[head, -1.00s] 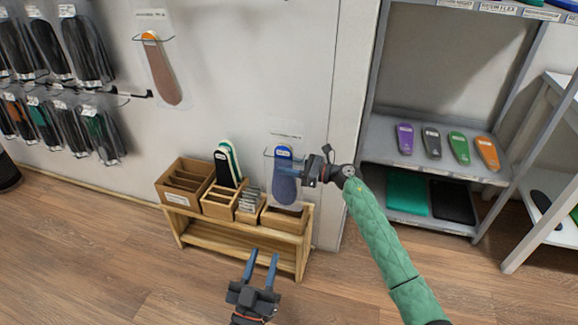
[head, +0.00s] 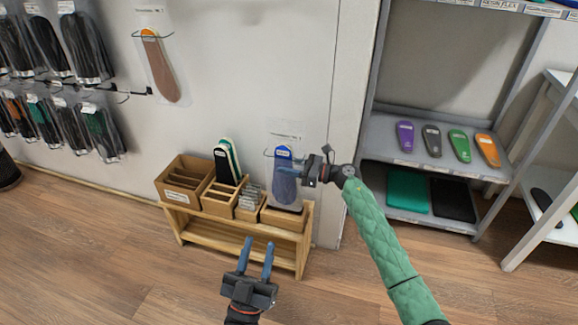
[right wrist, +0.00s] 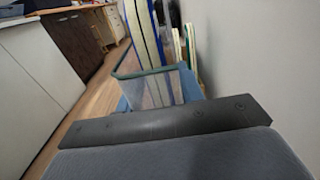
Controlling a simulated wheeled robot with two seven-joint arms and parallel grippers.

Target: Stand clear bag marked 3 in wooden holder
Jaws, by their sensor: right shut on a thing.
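A clear bag (head: 285,182) with a blue insole inside stands roughly upright in front of the wall; I cannot read its mark. My right gripper (head: 288,172) is shut on the bag's right side. In the right wrist view, the blue fingers (right wrist: 150,92) are partly hidden behind clear material. The wooden holder (head: 284,220) is the small box at the right end of the wooden bench. The bag's bottom overlaps the holder's opening; I cannot tell how deep it sits. My left gripper (head: 258,253) is open and empty, in front of the bench.
The bench (head: 250,245) also bears a compartmented box (head: 183,182), a box with dark and white insoles (head: 226,160), and a small rack of clear pieces (head: 249,198). Bagged insoles hang at the left. A grey shelf (head: 440,160) with coloured insoles stands right. The floor in front is clear.

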